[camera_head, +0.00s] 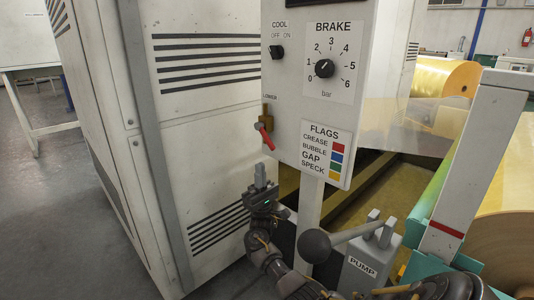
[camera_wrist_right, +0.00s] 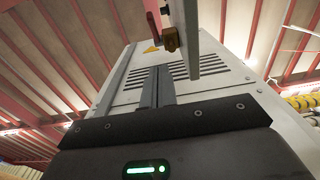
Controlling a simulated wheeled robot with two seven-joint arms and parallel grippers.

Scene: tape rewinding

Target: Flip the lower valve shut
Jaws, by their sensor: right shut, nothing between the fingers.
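The lower valve has a brass body (camera_head: 265,117) and a red handle (camera_head: 264,137) on the left edge of the white control panel, under the LOWER label. The handle slants down to the right in the head view. My right gripper (camera_head: 260,173) is below the valve, fingers pointing up, shut and empty, apart from the handle. In the right wrist view the shut fingers (camera_wrist_right: 157,88) stand below the brass valve body (camera_wrist_right: 170,39). The red handle (camera_wrist_right: 153,15) shows there at the top edge, partly cut off. My left gripper is not in view.
The control panel (camera_head: 283,75) carries the COOL switch and BRAKE dial (camera_head: 324,68). A grey pump (camera_head: 368,262) with a black ball knob (camera_head: 314,246) stands right of my gripper. A white cabinet (camera_head: 210,130) stands behind. Yellow film rolls (camera_head: 447,78) are at right.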

